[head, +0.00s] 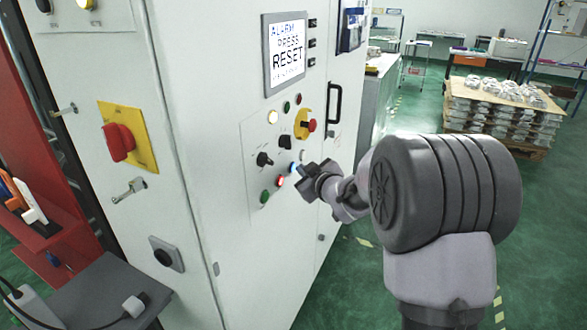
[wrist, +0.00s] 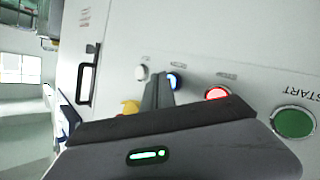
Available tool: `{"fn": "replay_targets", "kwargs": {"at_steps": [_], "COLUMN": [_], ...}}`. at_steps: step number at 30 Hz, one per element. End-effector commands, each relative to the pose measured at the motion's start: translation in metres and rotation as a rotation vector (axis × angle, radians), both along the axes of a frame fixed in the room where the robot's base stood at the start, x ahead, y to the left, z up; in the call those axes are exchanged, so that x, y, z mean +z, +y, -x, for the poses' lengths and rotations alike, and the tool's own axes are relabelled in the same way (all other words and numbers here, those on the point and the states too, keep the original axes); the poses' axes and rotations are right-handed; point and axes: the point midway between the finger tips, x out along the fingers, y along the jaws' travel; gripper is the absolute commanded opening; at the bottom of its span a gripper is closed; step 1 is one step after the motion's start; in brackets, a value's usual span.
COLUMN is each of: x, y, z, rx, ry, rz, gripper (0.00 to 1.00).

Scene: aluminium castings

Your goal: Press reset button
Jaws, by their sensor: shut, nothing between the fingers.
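A blue button (head: 292,167) sits in the lower row of the control panel, between a red and a white button. It also shows in the wrist view (wrist: 173,82), partly hidden behind my fingers. Its label is too small to read. My gripper (head: 302,169) is shut and empty, with its fingertips right at the blue button. In the wrist view the fingertips (wrist: 158,80) overlap the left part of the button. I cannot tell whether they touch it. The screen (head: 286,53) above reads "ALARM PRESS RESET".
Beside it are a lit red button (wrist: 217,94), a green START button (wrist: 294,123) and a white button (wrist: 141,73). A red emergency stop (head: 311,125) on yellow and a black selector (head: 264,159) sit close by. A black door handle (head: 334,104) stands out to the right.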

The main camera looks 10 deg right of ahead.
Motion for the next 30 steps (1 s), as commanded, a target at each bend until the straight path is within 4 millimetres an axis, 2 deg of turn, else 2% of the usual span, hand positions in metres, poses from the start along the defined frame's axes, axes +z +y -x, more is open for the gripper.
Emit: {"fn": "replay_targets", "kwargs": {"at_steps": [30], "x": [0.0001], "y": [0.0051], "z": [-0.0041], "rx": [0.0], "ry": [0.0], "rz": [0.0], "gripper": [0.0]}}
